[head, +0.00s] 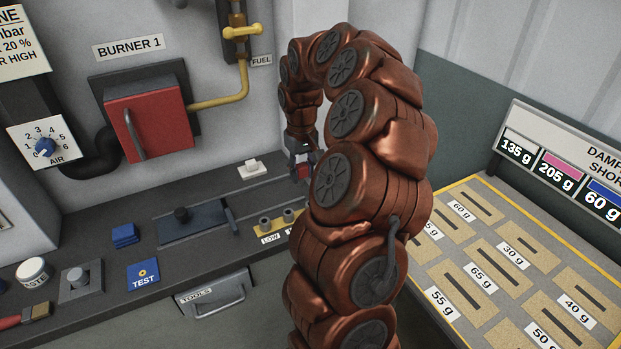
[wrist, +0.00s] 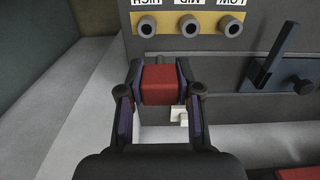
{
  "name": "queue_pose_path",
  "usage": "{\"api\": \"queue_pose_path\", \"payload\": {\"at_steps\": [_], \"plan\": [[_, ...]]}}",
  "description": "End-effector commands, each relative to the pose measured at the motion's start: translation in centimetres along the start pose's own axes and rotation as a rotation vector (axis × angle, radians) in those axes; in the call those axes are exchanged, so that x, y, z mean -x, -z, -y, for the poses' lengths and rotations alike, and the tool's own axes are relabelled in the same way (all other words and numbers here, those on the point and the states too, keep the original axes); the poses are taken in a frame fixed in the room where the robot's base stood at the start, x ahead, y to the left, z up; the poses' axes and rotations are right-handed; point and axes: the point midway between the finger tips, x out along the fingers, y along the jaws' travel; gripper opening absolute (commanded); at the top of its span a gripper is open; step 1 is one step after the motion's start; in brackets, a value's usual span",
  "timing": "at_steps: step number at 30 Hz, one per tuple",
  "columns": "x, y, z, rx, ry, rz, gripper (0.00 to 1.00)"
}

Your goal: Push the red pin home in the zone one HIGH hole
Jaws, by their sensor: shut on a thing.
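The red pin (wrist: 160,84) shows as a red block between the two fingers of my gripper (wrist: 158,88) in the wrist view. In the wrist view the yellow plate (wrist: 211,19) appears upside down with HIGH, MID and LOW sockets. The HIGH hole (wrist: 147,26) is at its left end, just above the pin in the picture, with a gap between them. In the head view my gripper (head: 303,166) is above the bench, with a bit of red showing. My arm hides the HIGH hole there; the LOW socket (head: 265,223) shows.
A blue-grey slide plate with a dark knob (head: 181,215) and a lever lies left of the sockets. A white switch (head: 250,168) is behind. The red burner box (head: 150,122) is on the wall. A weight tray (head: 467,284) stands right.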

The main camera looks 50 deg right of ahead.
Motion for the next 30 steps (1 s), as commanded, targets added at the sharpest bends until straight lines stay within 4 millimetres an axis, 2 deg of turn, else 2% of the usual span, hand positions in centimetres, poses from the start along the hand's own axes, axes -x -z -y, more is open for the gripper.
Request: {"api": "queue_pose_path", "payload": {"at_steps": [3, 6, 23, 30], "plan": [[-0.2, -0.8, -1.7, -0.018, 0.000, 0.000, 0.00], [-0.1, -1.0, -2.1, -0.022, 0.001, 0.000, 0.00], [-0.3, -1.1, -2.1, -0.022, 0.001, -0.001, 0.00], [-2.5, -1.2, -2.1, -0.021, 0.001, 0.002, 0.00]]}}
